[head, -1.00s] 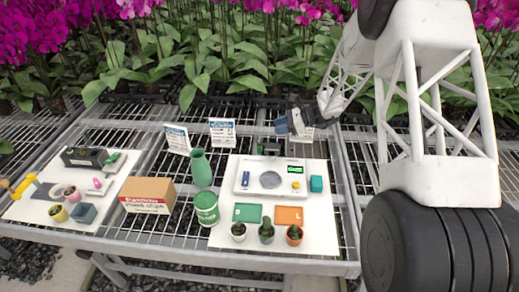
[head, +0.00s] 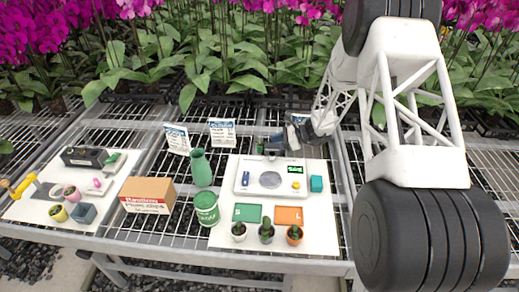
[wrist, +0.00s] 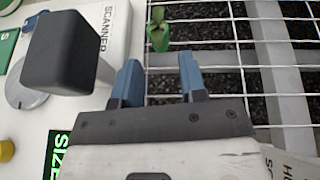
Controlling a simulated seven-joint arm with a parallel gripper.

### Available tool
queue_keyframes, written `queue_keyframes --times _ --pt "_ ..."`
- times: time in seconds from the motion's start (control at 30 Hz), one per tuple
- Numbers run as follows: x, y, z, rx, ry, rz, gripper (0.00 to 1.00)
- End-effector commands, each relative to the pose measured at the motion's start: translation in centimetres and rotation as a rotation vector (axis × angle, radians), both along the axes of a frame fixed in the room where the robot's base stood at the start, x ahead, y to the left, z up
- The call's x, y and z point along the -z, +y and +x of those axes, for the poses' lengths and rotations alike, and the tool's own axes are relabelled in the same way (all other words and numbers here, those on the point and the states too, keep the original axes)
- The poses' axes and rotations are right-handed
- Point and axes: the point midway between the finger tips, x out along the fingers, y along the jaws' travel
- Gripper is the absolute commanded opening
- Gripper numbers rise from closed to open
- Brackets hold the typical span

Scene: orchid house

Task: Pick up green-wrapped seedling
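The green-wrapped seedling (wrist: 158,36) shows in the wrist view as a small green leafy thing just beyond my fingertips, roughly in line with the gap between them. In the head view it is a small green shape (head: 260,148) at the back edge of the white board. My gripper (wrist: 160,72) has two blue fingers standing apart with nothing between them. In the head view my gripper (head: 279,139) is to the right of the seedling, pointing left. Its fingers are small and partly hard to make out there.
The black scanner head (wrist: 72,52) stands close to my left finger in the wrist view. The white board (head: 228,228) carries a scanner plate (head: 245,188), green (head: 247,213) and orange (head: 289,215) cards and small potted plants (head: 266,232). A green bottle (head: 200,168) and sign cards (head: 221,132) stand left.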

Motion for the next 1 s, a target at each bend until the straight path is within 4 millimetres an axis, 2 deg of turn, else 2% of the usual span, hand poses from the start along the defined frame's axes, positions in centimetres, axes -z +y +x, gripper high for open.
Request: queue_keyframes --times 0.17,0.63,1.0 --pt "0.5 1.2 -0.1 -0.001 0.000 0.001 0.38" --pt "0.8 1.8 -0.2 -0.001 0.001 0.000 0.38" --pt "2.2 5.3 -0.4 -0.001 -0.001 0.000 0.38"
